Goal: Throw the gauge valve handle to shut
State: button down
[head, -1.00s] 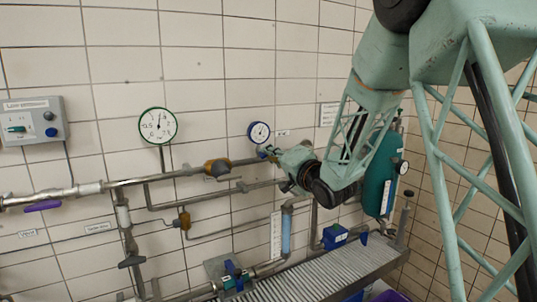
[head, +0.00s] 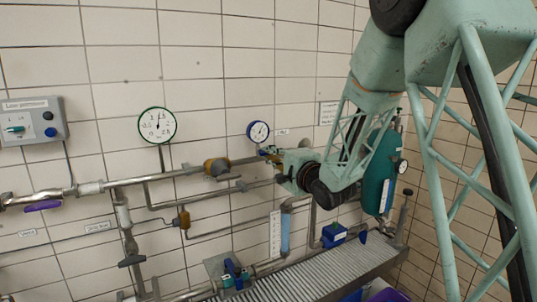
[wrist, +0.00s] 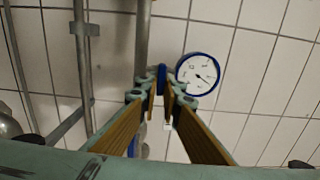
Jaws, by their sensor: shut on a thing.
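The small blue-rimmed gauge (head: 258,132) is on the tiled wall, and it also shows in the wrist view (wrist: 198,73). A small blue handle (wrist: 162,73) shows just left of the gauge, at the tips of my fingers. My gripper (wrist: 162,88) is shut on this handle, with the two fingers converging on it. In the head view my gripper (head: 272,156) is at the pipework just below the gauge. The fingers and wrist hide most of the valve, so its exact angle is hard to tell.
A green-rimmed gauge (head: 157,125) and a grey control box (head: 34,121) are on the wall to the left. Pipes run below, with a purple lever (head: 43,206). A teal cylinder (head: 378,180) stands right of my wrist. A ribbed bench (head: 300,268) is below.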

jog(key=c, duration=2.8)
grip_release()
jog(key=shift+s+d, duration=0.1)
jog(key=shift+s, duration=0.05)
jog(key=shift+v, duration=5.8)
